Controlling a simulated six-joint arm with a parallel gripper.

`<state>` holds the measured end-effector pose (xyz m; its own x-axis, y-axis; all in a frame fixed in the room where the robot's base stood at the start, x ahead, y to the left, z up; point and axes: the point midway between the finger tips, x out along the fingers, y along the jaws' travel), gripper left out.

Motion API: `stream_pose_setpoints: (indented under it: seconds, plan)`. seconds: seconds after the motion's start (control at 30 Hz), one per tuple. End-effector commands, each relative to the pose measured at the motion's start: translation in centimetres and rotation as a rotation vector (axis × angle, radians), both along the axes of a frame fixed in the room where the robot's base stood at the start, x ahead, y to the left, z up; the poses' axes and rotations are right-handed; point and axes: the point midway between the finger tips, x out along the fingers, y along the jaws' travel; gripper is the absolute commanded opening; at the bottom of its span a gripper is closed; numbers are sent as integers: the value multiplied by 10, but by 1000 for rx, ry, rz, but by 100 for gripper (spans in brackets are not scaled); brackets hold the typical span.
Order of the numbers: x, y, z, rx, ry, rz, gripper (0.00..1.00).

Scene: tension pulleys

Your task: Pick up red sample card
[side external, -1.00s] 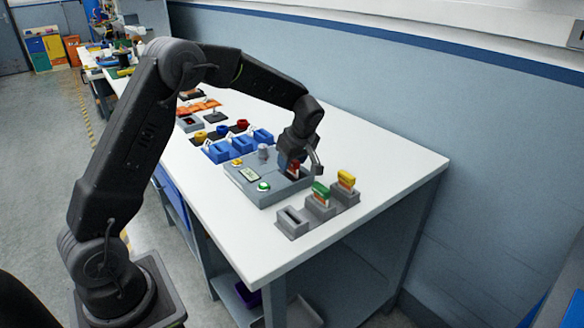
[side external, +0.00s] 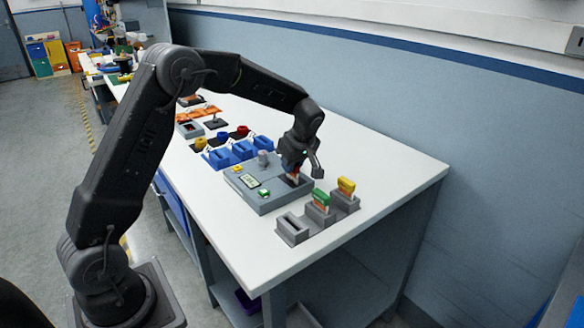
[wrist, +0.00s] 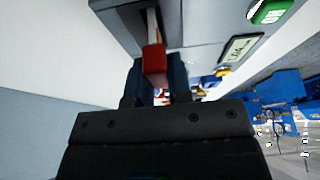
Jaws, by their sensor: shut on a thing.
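The red sample card (wrist: 154,60) has a red grip end and a pale, narrow body (wrist: 152,26), seen in the wrist view. My gripper (side external: 294,172) is shut on the red end, with a dark blue finger on either side of it. In the side view the gripper is over the recess at the right end of the grey device (side external: 267,205). The red sample card (side external: 294,177) shows only as a small patch under the fingers there. Its lower end meets the recess, and I cannot tell how deep it sits.
Grey card holders stand in front of the device: one empty (side external: 292,229), one with a green-topped card (side external: 321,200), one with a yellow-topped card (side external: 346,188). Blue holders (side external: 238,151) lie behind the device. The table's right side (side external: 400,175) is clear.

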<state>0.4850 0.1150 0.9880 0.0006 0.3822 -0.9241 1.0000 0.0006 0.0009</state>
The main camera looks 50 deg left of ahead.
Motion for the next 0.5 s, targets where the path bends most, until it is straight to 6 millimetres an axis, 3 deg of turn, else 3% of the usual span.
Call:
stream_pose_setpoints:
  seconds: [0.23, 0.5]
  plan:
    - [-2, 2, 38, 1, -4, 3, 0]
    - [-45, 47, 72, 2, -3, 6, 0]
